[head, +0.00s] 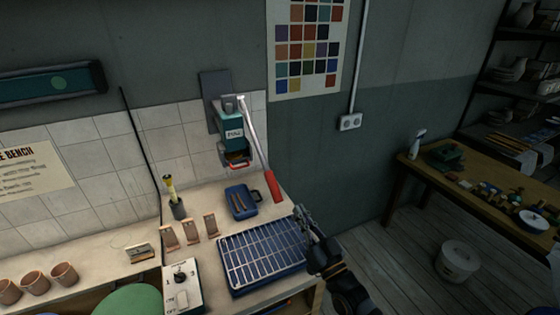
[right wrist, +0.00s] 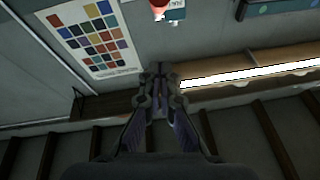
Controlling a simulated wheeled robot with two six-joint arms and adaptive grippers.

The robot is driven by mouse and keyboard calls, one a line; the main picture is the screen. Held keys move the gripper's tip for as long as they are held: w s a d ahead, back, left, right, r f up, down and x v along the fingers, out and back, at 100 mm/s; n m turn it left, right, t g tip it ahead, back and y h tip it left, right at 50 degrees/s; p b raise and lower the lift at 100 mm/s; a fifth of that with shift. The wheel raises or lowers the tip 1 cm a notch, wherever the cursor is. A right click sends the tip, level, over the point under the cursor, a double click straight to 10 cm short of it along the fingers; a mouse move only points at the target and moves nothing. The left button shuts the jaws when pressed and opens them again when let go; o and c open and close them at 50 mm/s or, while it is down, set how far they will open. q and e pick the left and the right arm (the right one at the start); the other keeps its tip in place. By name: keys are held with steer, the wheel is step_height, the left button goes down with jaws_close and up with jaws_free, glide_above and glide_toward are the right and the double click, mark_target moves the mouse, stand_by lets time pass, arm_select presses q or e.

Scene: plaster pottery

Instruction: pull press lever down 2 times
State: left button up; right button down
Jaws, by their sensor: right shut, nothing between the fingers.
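The teal press (head: 233,133) is mounted on the wall above the bench. Its metal lever (head: 256,138) starts at the top of the press and slants down to the right, ending in a red grip (head: 272,186). My right gripper (head: 299,212) is shut and empty, a little below and to the right of the red grip in the picture, apart from it. In the right wrist view its closed fingers (right wrist: 159,70) are in the middle. Part of the press (right wrist: 176,12) and a red part (right wrist: 158,7) show at the top edge there. My left gripper is out of view.
A blue gridded tray (head: 262,259), a blue case (head: 242,201), several brown stands (head: 190,230) and a switch box (head: 181,284) sit on the bench. A white bucket (head: 457,262) stands on the floor.

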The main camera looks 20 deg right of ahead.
mark_target(280, 195)
steer(key=b+x, duration=0.1)
steer(key=x, duration=0.2)
steer(key=f+x, duration=0.1)
steer(key=x, duration=0.2)
steer(key=b+x, duration=0.1)
steer(key=x, duration=0.3)
steer(key=shift+w+f+b, duration=0.3)
steer(key=shift+w+f, duration=0.05)
steer(key=shift+w, duration=0.1)
steer(key=shift+w+a+f, duration=0.1)
steer(key=shift+w+f, duration=0.05)
steer(key=shift+f, duration=0.1)
steer(key=shift+w+f+p, duration=0.15)
steer(key=shift+w+p, duration=0.05)
steer(key=shift+p, duration=0.1)
steer(key=shift+w+a+f, duration=0.15)
steer(key=shift+a+f, duration=0.05)
steer(key=shift+f, duration=0.2)
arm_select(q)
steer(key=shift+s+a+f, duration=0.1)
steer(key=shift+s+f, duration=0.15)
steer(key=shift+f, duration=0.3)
